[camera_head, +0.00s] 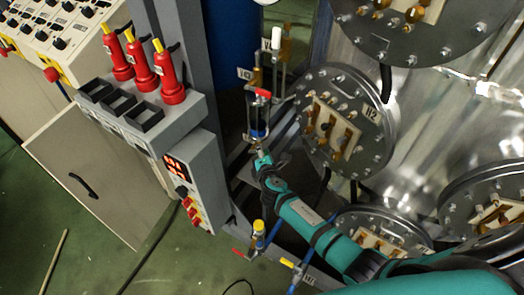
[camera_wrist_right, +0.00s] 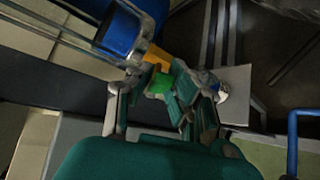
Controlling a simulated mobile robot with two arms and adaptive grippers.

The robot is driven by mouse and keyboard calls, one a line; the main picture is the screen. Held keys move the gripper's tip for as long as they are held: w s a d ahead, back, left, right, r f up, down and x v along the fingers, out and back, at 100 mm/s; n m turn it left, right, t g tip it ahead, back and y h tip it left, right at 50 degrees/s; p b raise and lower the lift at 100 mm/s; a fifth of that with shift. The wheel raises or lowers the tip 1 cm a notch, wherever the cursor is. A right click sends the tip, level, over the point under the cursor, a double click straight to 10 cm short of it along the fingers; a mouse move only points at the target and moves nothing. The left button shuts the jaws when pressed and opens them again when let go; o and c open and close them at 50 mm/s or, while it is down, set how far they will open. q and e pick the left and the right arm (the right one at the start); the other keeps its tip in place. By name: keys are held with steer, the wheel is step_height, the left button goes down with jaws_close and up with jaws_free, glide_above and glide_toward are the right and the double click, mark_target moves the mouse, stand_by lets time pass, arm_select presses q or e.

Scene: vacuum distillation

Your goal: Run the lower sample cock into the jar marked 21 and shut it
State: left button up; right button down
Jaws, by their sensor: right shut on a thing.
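In the right wrist view, my right gripper (camera_wrist_right: 158,78) is shut on a small green piece (camera_wrist_right: 161,84), below a blue cylinder (camera_wrist_right: 121,33). I cannot tell what part the green piece belongs to. Lower down is a valve with a yellow top (camera_head: 259,227) and a red handle (camera_head: 238,252). No jar marked 21 can be made out. My left gripper is not in view.
A round flange marked H2 (camera_head: 343,122) is close right of my right gripper. A grey cabinet with a red display (camera_head: 177,168) stands to the left. A blue pipe (camera_wrist_right: 292,140) is at the right of the right wrist view. The green floor (camera_head: 45,225) is mostly clear.

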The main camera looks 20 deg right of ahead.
steer(key=c, duration=1.2)
jaws_free()
steer(key=shift+r, duration=0.1)
steer(key=shift+c, duration=0.2)
steer(key=v, duration=1.2)
